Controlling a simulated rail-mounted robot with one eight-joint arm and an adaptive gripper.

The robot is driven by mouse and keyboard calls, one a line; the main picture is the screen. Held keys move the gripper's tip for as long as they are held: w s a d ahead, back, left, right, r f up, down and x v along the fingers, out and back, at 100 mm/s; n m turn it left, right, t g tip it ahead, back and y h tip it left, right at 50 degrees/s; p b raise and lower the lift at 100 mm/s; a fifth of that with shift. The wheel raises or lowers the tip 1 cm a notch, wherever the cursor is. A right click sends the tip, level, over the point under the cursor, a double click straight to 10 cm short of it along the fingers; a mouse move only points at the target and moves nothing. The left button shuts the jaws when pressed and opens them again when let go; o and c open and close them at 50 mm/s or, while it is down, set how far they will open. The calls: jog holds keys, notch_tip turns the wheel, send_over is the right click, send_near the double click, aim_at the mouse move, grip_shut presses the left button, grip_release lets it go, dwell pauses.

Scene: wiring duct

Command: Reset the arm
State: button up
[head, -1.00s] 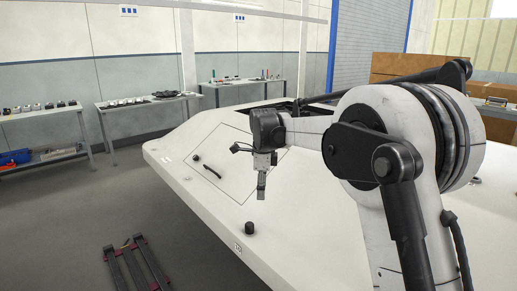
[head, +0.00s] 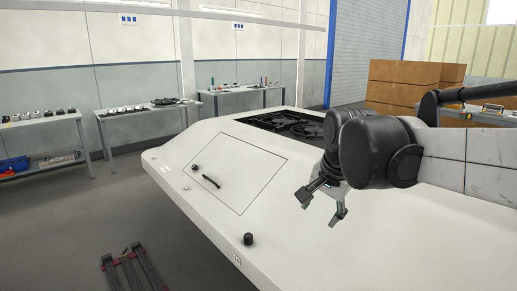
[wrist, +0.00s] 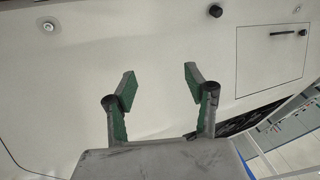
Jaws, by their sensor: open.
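My gripper (head: 322,204) is open and empty above the white panel surface (head: 270,225), right of the outlined hatch (head: 240,165) in the head view. In the wrist view my gripper (wrist: 157,88) shows two green-padded fingers spread apart, with only bare white surface between and beyond them. The hatch (wrist: 268,70) is at the right of the wrist view, with its black handle (wrist: 283,33). The handle (head: 211,182) also shows in the head view, and the hatch lies flush with the surface.
A black knob (head: 248,239) stands near the panel's front edge, and a smaller dark knob (head: 195,167) is on the hatch. A dark recess (head: 285,122) opens behind the hatch. Benches (head: 140,113) line the wall. Cardboard boxes (head: 410,85) stand at the back right.

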jog(key=s+d+f+n, duration=0.2)
jog(key=s, duration=0.4)
jog(key=s+d+f+n+t+p, duration=0.1)
jog(key=s+f+n, duration=0.1)
jog(key=s, duration=0.4)
jog(key=s+d+f+n+t, duration=0.1)
jog(key=s+d+f+n, duration=0.1)
jog(key=s+n, duration=0.2)
jog(key=shift+s+d+f, duration=0.25)
jog(key=shift+s+d, duration=0.05)
jog(key=shift+s, duration=0.8)
